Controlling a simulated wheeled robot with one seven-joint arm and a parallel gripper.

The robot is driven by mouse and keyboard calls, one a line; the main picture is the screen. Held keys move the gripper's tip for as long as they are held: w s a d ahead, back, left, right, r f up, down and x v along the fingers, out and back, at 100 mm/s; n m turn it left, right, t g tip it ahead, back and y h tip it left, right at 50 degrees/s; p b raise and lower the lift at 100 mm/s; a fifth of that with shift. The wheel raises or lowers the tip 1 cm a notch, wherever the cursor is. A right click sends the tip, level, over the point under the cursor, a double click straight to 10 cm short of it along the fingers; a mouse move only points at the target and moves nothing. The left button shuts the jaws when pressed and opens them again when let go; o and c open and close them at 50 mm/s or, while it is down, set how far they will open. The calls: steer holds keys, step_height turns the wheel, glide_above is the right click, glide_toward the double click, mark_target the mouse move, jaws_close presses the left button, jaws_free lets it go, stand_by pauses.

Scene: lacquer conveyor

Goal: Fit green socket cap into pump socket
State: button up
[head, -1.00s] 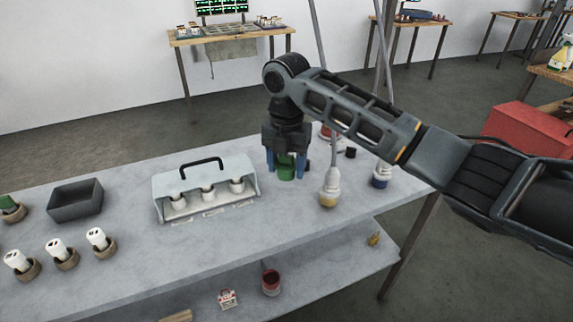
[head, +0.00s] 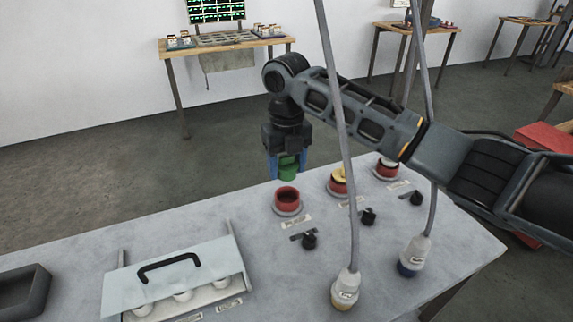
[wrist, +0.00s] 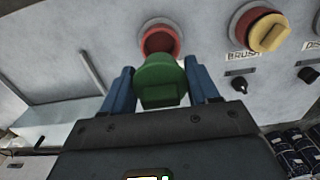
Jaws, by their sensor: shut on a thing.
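My gripper (head: 287,160) is shut on the green socket cap (head: 288,172), with blue fingers on both sides of it. The cap also shows large in the wrist view (wrist: 160,82). An open red socket (head: 287,196) stands on the bench just below the cap in the head view, with a gap between them. In the wrist view this socket (wrist: 160,37) lies just beyond the cap, which covers part of its near rim. Its label (head: 296,222) is too small to read.
A red socket with a yellow cap (head: 339,175), labelled BRUSH in the wrist view, and a further red socket (head: 388,168) stand to the right. Black knobs (head: 309,240) sit before them. Two hanging cables end in plugs (head: 345,290).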

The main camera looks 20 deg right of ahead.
mark_target(287, 181)
stand_by(0.4)
steer(key=shift+f+b, duration=1.35)
steer(key=shift+f, duration=1.15)
steer(key=shift+f, duration=0.7)
stand_by(0.3)
steer(key=o, duration=1.1)
steer(key=shift+r+b, duration=0.5)
steer(key=shift+r, duration=3.4)
